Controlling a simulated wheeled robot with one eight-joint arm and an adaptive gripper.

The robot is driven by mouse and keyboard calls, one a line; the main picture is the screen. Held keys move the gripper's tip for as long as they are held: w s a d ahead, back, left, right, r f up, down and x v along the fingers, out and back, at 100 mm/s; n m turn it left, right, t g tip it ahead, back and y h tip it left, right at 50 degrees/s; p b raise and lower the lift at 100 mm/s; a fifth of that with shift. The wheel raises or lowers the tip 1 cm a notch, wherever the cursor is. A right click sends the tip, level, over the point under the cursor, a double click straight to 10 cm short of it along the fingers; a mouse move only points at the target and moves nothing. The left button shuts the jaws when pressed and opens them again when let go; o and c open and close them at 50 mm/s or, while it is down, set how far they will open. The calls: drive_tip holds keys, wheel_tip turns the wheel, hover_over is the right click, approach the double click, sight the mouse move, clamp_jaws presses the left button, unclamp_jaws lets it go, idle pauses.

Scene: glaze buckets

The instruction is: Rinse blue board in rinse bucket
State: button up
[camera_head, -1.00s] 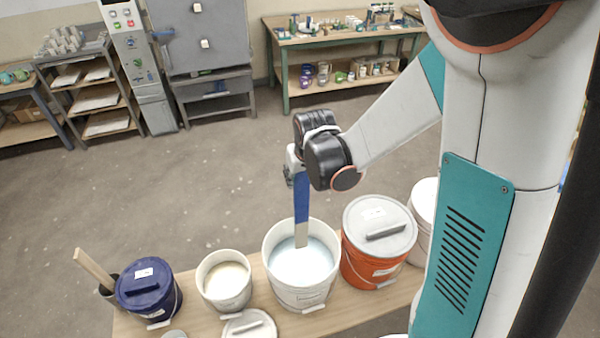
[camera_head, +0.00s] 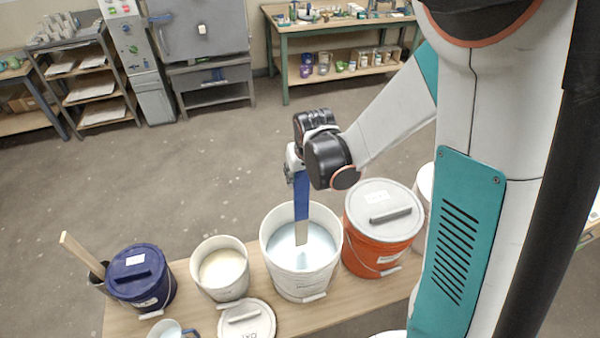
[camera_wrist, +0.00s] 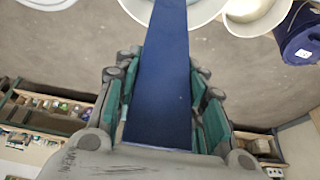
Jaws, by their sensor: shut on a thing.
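My gripper (camera_head: 298,168) is shut on the upper part of a long blue board (camera_head: 301,197). The board hangs nearly upright, with its pale lower end inside the opening of a white bucket (camera_head: 296,285) holding pale blue liquid (camera_head: 290,250). The lower end overlaps the liquid in the head view; I cannot tell how deep it reaches. In the wrist view, the blue board (camera_wrist: 160,80) runs between the green-padded fingers of my gripper (camera_wrist: 163,100) toward the white bucket's rim (camera_wrist: 205,14), where its far end is cut off.
On the wooden table (camera_head: 130,320), an open bucket of cream liquid (camera_head: 222,270) and a lidded navy bucket (camera_head: 142,278) stand left. A lidded orange bucket (camera_head: 378,240) stands close right. A loose lid (camera_head: 246,322) and a mug (camera_head: 172,329) lie in front. Floor behind is clear.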

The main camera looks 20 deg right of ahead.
sight(300, 204)
drive_tip(key=shift+f+b, duration=5.9)
drive_tip(key=shift+f, duration=0.9)
